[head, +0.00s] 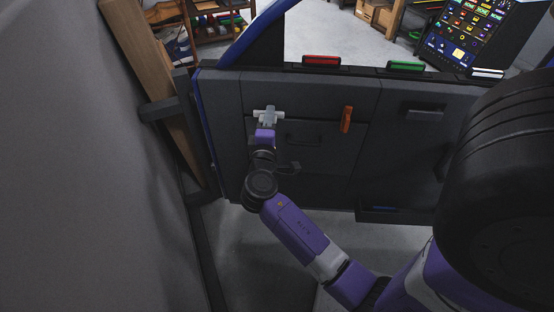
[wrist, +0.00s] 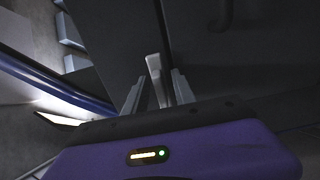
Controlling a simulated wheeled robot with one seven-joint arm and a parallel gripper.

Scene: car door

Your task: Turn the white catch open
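The white catch (wrist: 153,66) shows in the wrist view as a pale upright piece on the dark door panel (head: 385,155). My gripper (head: 266,114) is at the upper left of the panel in the head view and mostly hides the catch there. In the wrist view my gripper (wrist: 159,88) has its two grey fingers apart, one on each side of the catch. A narrow gap seems to show beside the catch; I cannot tell whether either finger touches it.
An orange handle (head: 346,119) is on the panel to the right of my gripper. Red (head: 321,61), green (head: 405,66) and white (head: 488,73) pieces sit along the door's top edge. A black tyre (head: 500,175) stands at the right. A grey wall (head: 70,160) is close on the left.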

